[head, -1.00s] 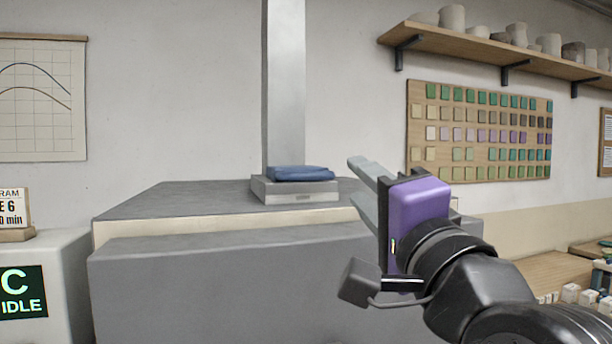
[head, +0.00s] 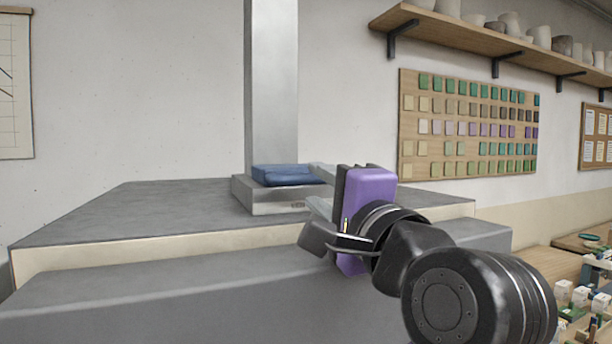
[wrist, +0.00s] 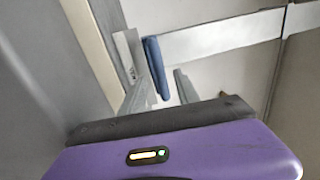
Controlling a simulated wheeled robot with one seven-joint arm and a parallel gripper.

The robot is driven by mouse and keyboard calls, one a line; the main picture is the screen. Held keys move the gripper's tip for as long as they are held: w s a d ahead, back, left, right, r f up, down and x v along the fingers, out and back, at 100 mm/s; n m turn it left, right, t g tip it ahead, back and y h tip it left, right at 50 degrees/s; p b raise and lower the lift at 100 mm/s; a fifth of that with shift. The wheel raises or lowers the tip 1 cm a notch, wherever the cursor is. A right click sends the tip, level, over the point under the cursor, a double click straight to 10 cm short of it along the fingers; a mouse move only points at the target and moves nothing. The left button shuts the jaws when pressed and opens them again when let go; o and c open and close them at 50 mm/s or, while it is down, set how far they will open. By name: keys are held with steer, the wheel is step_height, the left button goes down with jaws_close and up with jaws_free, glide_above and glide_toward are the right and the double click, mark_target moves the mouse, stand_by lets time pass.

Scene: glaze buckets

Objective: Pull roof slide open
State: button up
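The roof slide (head: 262,198) is a low grey block on the grey kiln roof (head: 130,205), at the foot of the upright metal duct. It carries small lettering on its front, too small to read.
The metal duct (head: 271,90) rises behind the slide along the wall. A tile board (head: 470,125) and a shelf of pots (head: 480,35) are on the wall at right. The roof left of the slide is clear. A cluttered workbench (head: 570,270) stands at lower right.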

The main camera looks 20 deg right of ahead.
mark_target(310, 181)
steer(key=shift+w+r+p, duration=0.2)
steer(key=shift+w+r, duration=0.05)
steer(key=shift+w, duration=0.9)
steer(key=shift+w+r+p, duration=0.2)
steer(key=shift+w, duration=0.95)
jaws_close()
